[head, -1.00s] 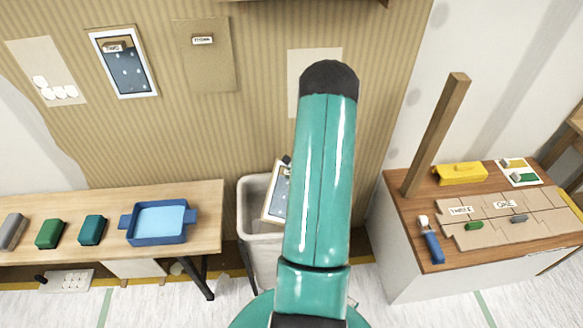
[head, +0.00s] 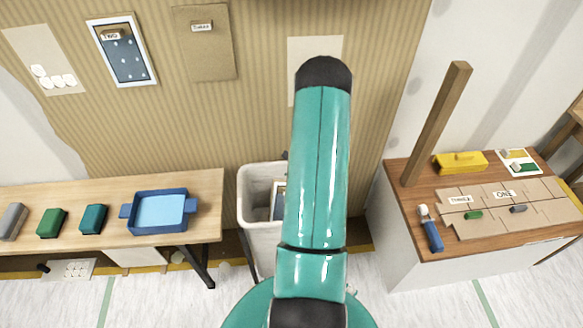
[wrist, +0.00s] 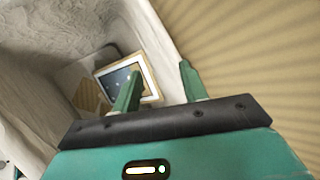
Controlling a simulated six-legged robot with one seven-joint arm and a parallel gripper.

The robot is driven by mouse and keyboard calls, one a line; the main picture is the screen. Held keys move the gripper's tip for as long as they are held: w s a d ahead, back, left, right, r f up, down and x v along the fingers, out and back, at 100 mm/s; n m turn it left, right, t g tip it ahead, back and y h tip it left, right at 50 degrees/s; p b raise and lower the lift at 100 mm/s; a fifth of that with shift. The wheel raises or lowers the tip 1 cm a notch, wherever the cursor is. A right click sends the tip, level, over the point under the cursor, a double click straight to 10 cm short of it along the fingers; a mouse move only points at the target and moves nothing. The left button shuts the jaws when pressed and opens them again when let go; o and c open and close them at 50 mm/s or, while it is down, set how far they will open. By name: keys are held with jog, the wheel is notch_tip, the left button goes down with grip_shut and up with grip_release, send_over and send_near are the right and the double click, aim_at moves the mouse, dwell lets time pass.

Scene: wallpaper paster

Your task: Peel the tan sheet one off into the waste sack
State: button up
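The waste sack (head: 252,212) is a whitish open container between the two tables, partly hidden by my arm. A white-bordered sheet with a dark spotted picture lies inside it; a sliver shows in the head view (head: 277,202), and it shows more fully in the wrist view (wrist: 145,77) with a tan part beside it. My gripper (wrist: 160,68) is open, its green fingers apart above the sack with nothing between them. A pale rectangular patch (head: 316,45) is on the wall behind my arm. A tan sheet labelled THREE (head: 207,55) hangs on the wall.
A framed sheet labelled TWO (head: 124,55) and a pale sheet with white discs (head: 45,62) are also on the wall. The left table holds a blue tray (head: 165,228) and several blocks. The right table has a wooden post (head: 437,125) and a yellow box (head: 460,163).

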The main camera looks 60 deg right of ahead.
jog(key=v, duration=1.4)
jog(key=shift+w, duration=0.1)
